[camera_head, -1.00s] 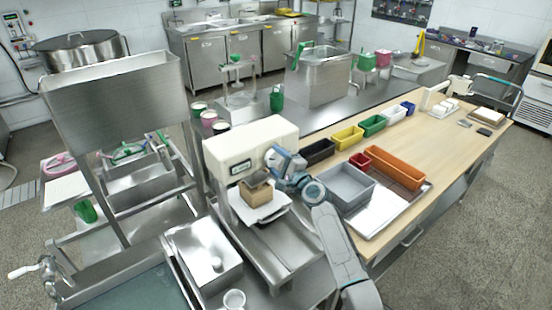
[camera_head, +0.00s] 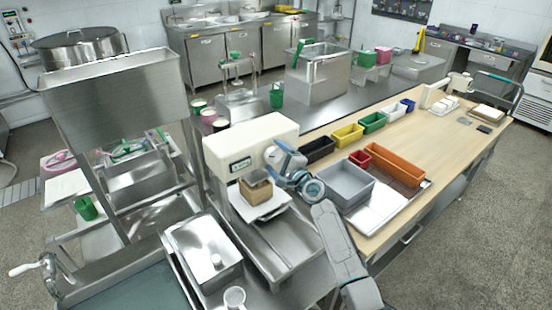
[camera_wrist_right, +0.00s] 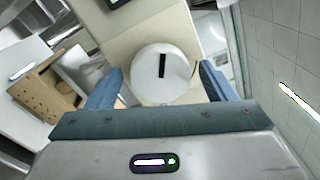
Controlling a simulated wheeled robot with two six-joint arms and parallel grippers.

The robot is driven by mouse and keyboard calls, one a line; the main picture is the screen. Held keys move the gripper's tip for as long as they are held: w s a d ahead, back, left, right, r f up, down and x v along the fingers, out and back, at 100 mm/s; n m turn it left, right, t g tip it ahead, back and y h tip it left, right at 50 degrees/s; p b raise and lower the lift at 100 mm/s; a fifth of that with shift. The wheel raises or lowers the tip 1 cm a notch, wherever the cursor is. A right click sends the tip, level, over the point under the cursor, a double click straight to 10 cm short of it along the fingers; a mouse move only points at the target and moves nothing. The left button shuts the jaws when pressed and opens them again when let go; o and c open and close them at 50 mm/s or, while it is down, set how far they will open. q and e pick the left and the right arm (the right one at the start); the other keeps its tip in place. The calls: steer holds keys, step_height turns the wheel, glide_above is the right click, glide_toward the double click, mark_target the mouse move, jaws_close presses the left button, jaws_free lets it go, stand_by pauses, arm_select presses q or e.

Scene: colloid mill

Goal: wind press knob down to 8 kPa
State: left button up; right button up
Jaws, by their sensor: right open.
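The press (camera_head: 250,138) is a cream machine with a small dark display (camera_head: 240,165); its reading is too small to make out. Its knob (camera_wrist_right: 162,75) shows in the right wrist view as a round, pale disc with a black mark, on the cream housing. My right gripper (camera_wrist_right: 161,70) is open, with one blue finger on each side of the knob and visible gaps to it. My left gripper is not in view.
A brown perforated box (camera_head: 257,188) sits on a white plate under the press head, and also shows in the wrist view (camera_wrist_right: 45,88). A grey bin (camera_head: 345,185) stands right of my arm. Colored trays line the wooden table (camera_head: 425,135). A steel hopper (camera_head: 115,90) stands left.

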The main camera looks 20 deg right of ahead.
steer(key=b+v, duration=0.1)
steer(key=v, duration=0.9)
steer(key=shift+s, duration=0.4)
